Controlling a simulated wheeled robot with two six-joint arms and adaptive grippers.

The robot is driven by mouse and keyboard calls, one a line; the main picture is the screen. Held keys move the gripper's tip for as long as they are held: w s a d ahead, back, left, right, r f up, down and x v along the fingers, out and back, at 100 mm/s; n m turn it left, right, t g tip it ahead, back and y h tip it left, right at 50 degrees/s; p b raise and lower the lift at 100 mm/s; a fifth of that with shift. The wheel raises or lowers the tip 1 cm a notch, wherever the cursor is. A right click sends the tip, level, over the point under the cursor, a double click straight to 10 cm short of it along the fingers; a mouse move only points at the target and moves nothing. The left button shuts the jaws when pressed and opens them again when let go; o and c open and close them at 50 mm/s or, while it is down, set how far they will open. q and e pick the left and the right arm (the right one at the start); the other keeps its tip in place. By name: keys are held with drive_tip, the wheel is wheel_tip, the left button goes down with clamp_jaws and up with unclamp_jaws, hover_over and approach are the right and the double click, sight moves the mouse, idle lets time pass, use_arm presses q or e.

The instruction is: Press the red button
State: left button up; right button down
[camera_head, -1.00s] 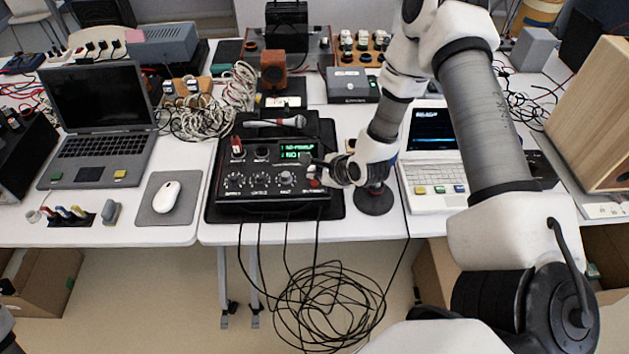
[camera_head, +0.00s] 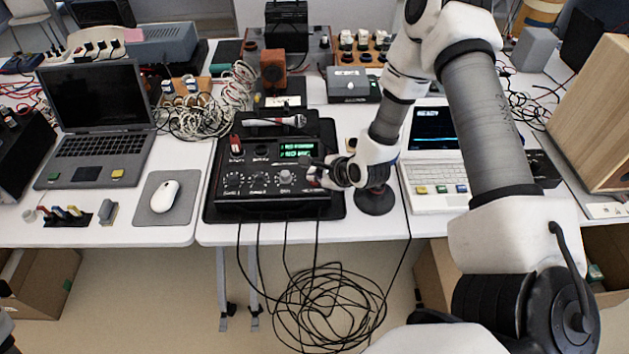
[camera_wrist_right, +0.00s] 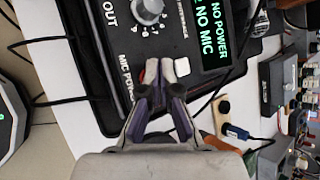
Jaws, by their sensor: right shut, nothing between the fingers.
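The black control box (camera_head: 272,203) stands on the middle table, with several knobs, a red switch (camera_head: 236,145) and a lit green display (camera_head: 297,150). My right gripper (camera_head: 314,172) is shut and empty over the box's right front corner. In the right wrist view its fingertips (camera_wrist_right: 160,70) point at the panel by the "MIC POWER" label. A bit of the red button (camera_wrist_right: 142,76) shows beside and under the fingertips, mostly hidden. I cannot tell whether they touch it. A white button (camera_wrist_right: 182,67) is beside them. The display (camera_wrist_right: 208,35) reads "NO POWER" and "NO MIC".
A microphone (camera_head: 274,122) lies behind the box. A white laptop (camera_head: 435,190) stands to the right, a grey laptop (camera_head: 98,110) and a mouse (camera_head: 164,196) to the left. Black cables (camera_head: 330,300) hang from the box to a coil on the floor.

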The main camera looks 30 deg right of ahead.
sight(316, 183)
drive_tip(key=shift+f+b, duration=0.35)
drive_tip(key=shift+b, duration=0.1)
idle(0.3)
drive_tip(key=shift+r, duration=0.1)
drive_tip(key=shift+r+p, duration=0.6)
drive_tip(key=shift+r, duration=0.3)
wheel_tip(316, 183, up, 6)
drive_tip(key=p, duration=0.4)
drive_tip(key=shift+f, duration=0.15)
